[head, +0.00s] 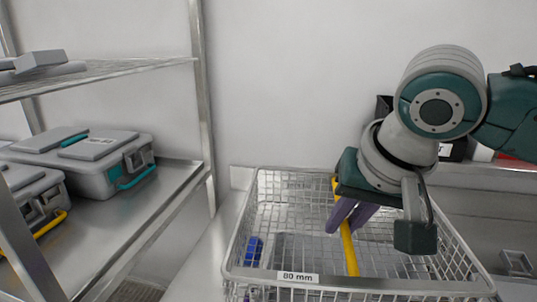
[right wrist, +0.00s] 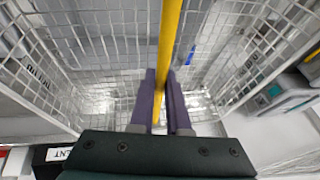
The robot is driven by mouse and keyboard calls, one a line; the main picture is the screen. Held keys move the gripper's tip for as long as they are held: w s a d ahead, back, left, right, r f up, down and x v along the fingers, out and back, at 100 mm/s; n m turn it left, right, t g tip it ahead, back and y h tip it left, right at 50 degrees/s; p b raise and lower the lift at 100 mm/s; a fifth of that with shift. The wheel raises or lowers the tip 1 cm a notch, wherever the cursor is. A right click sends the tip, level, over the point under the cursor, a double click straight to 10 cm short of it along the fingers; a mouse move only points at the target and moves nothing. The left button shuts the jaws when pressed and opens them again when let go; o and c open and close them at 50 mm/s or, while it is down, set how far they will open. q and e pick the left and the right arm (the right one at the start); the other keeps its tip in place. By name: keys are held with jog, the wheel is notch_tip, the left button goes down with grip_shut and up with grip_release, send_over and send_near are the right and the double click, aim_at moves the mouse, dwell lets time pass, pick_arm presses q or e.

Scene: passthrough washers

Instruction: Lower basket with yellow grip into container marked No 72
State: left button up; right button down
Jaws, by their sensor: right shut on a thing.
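A wire basket (head: 375,288) with a yellow grip (head: 351,262) across its top is in the lower middle of the head view. An "80 mm" label is on its front side. My right gripper (head: 349,220), with purple fingers, is shut on the yellow grip from above. In the right wrist view the yellow grip (right wrist: 170,30) runs between the two fingers, with the basket's mesh walls (right wrist: 105,45) around. I cannot tell whether the basket is lifted or resting. No marking "No 72" is readable in either view. My left gripper is not in view.
A metal rack on the left holds a grey lidded container with teal latches (head: 95,165) and another with a yellow latch (head: 35,200). A rack post (head: 201,90) stands left of the basket. A small blue object (head: 254,250) shows through the basket's mesh.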

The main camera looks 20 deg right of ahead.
aim_at(362, 258)
jog(key=shift+m+h, duration=0.3)
jog(key=shift+m, duration=0.3)
jog(key=d+f+p, duration=0.1)
jog(key=s+d+f, duration=0.1)
jog(key=f, duration=0.1)
jog(key=shift+d+f+p, duration=0.1)
jog(key=shift+d+p, duration=0.25)
jog(key=shift+p, duration=0.05)
jog(key=shift+s+d+f, duration=0.1)
jog(key=shift+f, duration=0.15)
notch_tip(362, 258, down, 4)
jog(key=b, duration=0.5)
jog(key=shift+r, duration=0.15)
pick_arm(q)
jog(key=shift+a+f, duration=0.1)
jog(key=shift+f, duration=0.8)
pick_arm(e)
jog(key=shift+r, duration=0.1)
pick_arm(q)
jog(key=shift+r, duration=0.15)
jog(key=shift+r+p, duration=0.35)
jog(key=shift+p, duration=0.1)
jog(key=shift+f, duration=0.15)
